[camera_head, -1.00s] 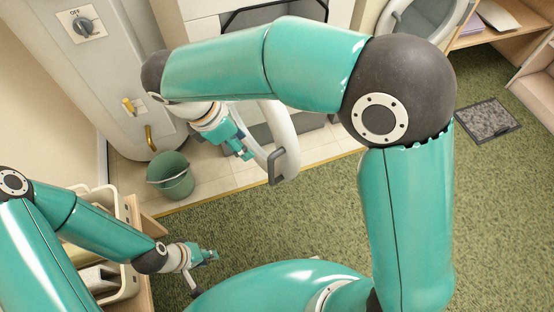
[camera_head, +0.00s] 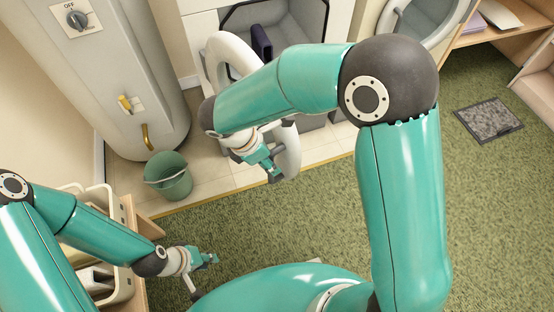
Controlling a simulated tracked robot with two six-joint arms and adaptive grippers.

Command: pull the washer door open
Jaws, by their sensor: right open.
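The washer (camera_head: 340,18) is the white machine at the top middle, its grey opening (camera_head: 308,22) showing. Its white ring-shaped door (camera_head: 224,52) stands swung out from the front. My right arm crosses in front of the ring and hides its middle. The ring's lower part (camera_head: 291,150) shows beyond my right gripper (camera_head: 270,166). The gripper is open beside the dark handle (camera_head: 274,177) at the ring's lower edge; whether it touches is unclear. My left gripper (camera_head: 208,259) is low on the left, away from the washer; its finger gap is too small to judge.
A green bucket (camera_head: 169,176) stands on the tiles below a grey tank (camera_head: 110,80). A dark blue thing (camera_head: 261,42) shows at the opening. A second round opening (camera_head: 425,20) is at the top right. A shelf with a basket (camera_head: 125,285) is at the left. The green carpet is largely clear.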

